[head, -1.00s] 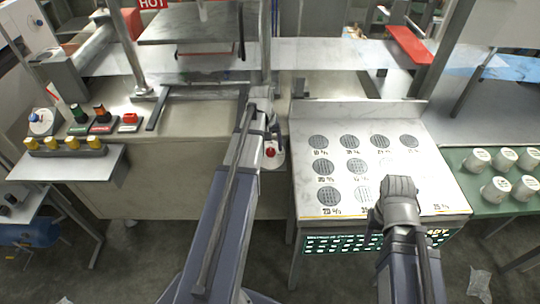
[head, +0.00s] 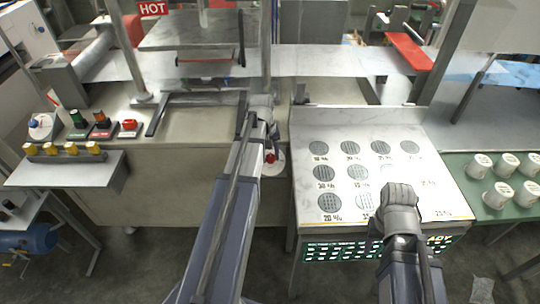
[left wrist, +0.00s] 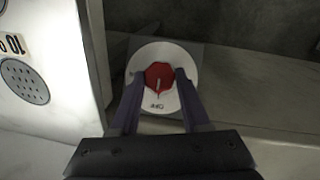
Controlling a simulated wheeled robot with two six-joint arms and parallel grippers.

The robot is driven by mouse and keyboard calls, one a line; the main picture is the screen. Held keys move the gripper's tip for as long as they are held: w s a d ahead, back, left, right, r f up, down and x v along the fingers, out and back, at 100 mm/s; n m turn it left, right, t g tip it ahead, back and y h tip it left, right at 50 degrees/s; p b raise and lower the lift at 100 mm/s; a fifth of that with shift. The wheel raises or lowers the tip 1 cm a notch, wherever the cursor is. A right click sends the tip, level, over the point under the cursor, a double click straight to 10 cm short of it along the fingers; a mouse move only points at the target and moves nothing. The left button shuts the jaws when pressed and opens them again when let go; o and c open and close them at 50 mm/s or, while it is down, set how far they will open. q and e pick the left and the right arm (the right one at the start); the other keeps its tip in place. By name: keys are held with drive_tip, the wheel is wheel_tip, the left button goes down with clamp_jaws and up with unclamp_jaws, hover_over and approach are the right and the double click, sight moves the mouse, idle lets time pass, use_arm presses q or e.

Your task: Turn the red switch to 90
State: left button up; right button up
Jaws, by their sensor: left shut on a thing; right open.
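The red switch (head: 271,157) is a faceted red knob on a round white dial (left wrist: 179,58), on the front of the bench just left of the sample table. In the left wrist view the knob (left wrist: 158,73) carries a pale pointer line, nearly vertical in that picture. My left gripper (left wrist: 159,79) is shut on the knob, one dark finger on each side. The dial's lower part is partly hidden by the fingers, and its scale is too small to read. My right gripper (head: 399,194) is open and empty above the sample table.
The sample table (head: 440,198) with round grey discs stands right of the switch. White cups (head: 503,163) stand on a green mat at far right.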

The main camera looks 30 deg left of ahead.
use_arm(q)
clamp_jaws()
drive_tip(key=m+g+y, duration=0.1)
drive_tip(key=m, duration=0.2)
drive_tip(key=shift+w+d, duration=0.1)
drive_tip(key=shift+d, duration=0.1)
drive_tip(key=m+y, duration=0.1)
drive_tip(key=m, duration=0.1)
drive_tip(key=m+y, duration=0.1)
drive_tip(key=m, duration=0.1)
drive_tip(key=shift+d+f+g+b, duration=0.2)
drive_tip(key=shift+g+b, duration=0.1)
drive_tip(key=shift+b, duration=0.1)
drive_tip(key=m+y+b, duration=0.1)
drive_tip(key=m, duration=0.1)
drive_tip(key=m+y+b, duration=0.1)
drive_tip(key=m+y, duration=0.1)
drive_tip(key=m, duration=0.1)
drive_tip(key=shift+d+f, duration=0.1)
drive_tip(key=shift+d, duration=0.1)
drive_tip(key=shift+m+t+y+b, duration=0.75)
drive_tip(key=shift+m+y, duration=0.25)
drive_tip(key=shift+m, duration=1)
